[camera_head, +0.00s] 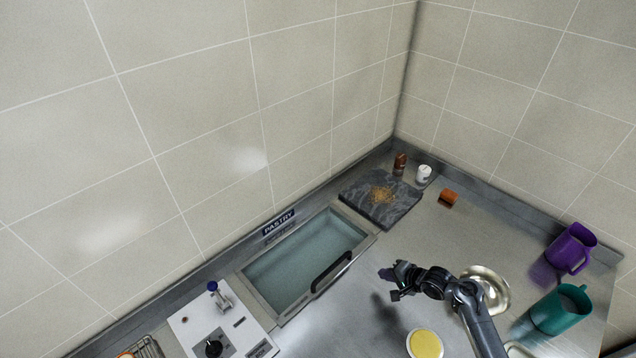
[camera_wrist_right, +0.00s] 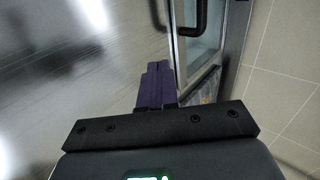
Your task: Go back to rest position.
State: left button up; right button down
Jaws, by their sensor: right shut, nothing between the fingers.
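My right gripper (camera_head: 389,284) is over the steel counter, just right of the black handle (camera_head: 331,271) of the glass-lidded pastry well (camera_head: 305,262). It is shut and empty. In the right wrist view its purple fingers (camera_wrist_right: 155,85) are together, with bare counter around them and the black handle (camera_wrist_right: 188,18) beyond. My left gripper is not in view.
A dark board (camera_head: 350,196) with crumbs lies at the back corner, near a brown shaker (camera_head: 400,163) and a white cup (camera_head: 424,174). A steel bowl (camera_head: 498,292), yellow-filled dish (camera_head: 425,344), teal jug (camera_head: 560,312) and purple jug (camera_head: 571,248) stand right.

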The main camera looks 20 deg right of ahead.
jog(key=s+a+r+n+g+h+p, duration=0.1)
jog(key=s+a+r+n+p, duration=0.2)
jog(key=s+a+r+n, duration=0.2)
jog(key=s+a+r+n+g+h+p, duration=0.1)
jog(key=s+a+r+n+g+p, duration=0.1)
jog(key=s+r, duration=0.7)
jog(key=s+a+r+n+g+h+p, duration=0.1)
jog(key=s+a+r+n+p, duration=0.3)
jog(key=s, duration=1.1)
jog(key=a+r+n, duration=0.3)
jog(key=a, duration=0.2)
jog(key=shift+s+r+n+g+h+p, duration=0.2)
jog(key=shift+n+g+h+p, duration=0.1)
jog(key=shift+g+p, duration=0.1)
